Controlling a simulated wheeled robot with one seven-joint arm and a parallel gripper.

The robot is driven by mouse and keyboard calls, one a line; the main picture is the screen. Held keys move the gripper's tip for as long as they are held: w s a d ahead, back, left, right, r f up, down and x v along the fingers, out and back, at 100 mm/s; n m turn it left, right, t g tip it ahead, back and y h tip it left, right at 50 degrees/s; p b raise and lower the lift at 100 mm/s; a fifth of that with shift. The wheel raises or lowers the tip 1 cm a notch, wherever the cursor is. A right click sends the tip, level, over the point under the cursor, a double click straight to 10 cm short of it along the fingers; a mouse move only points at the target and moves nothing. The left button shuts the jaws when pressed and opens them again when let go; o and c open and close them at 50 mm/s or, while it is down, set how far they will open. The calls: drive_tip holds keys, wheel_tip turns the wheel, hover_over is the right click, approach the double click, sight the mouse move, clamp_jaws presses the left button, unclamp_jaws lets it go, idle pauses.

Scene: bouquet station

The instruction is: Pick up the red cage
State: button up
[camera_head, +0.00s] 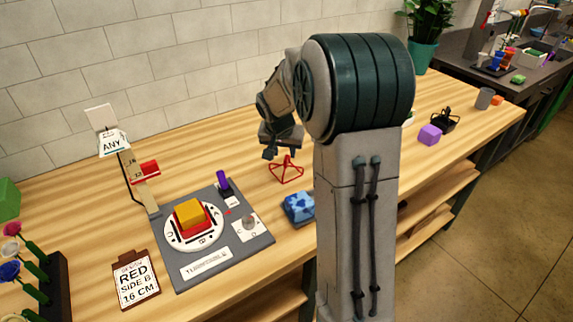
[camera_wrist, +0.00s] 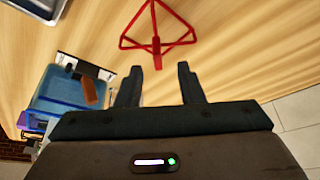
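The red cage (camera_head: 286,171) is a thin open wire frame standing on the wooden table, right of the grey board. In the wrist view, the red cage (camera_wrist: 157,33) lies just beyond my fingertips, with its upright post in line with the gap between them. My gripper (camera_head: 283,149) is directly above and close to the cage in the head view. My gripper's two fingers (camera_wrist: 160,70) are apart, with nothing seen between them. Whether a fingertip touches the cage cannot be told.
A blue patterned block (camera_head: 299,207) sits in front of the cage. A grey board (camera_head: 255,248) with a dial and yellow block (camera_head: 188,213) is to the left. A purple block (camera_head: 430,134) and black holder (camera_head: 445,121) stand right. A tiled wall is behind.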

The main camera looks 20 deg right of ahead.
sight(286, 158)
drive_tip(key=shift+x, duration=1.55)
drive_tip(key=shift+s+d, duration=0.1)
clamp_jaws()
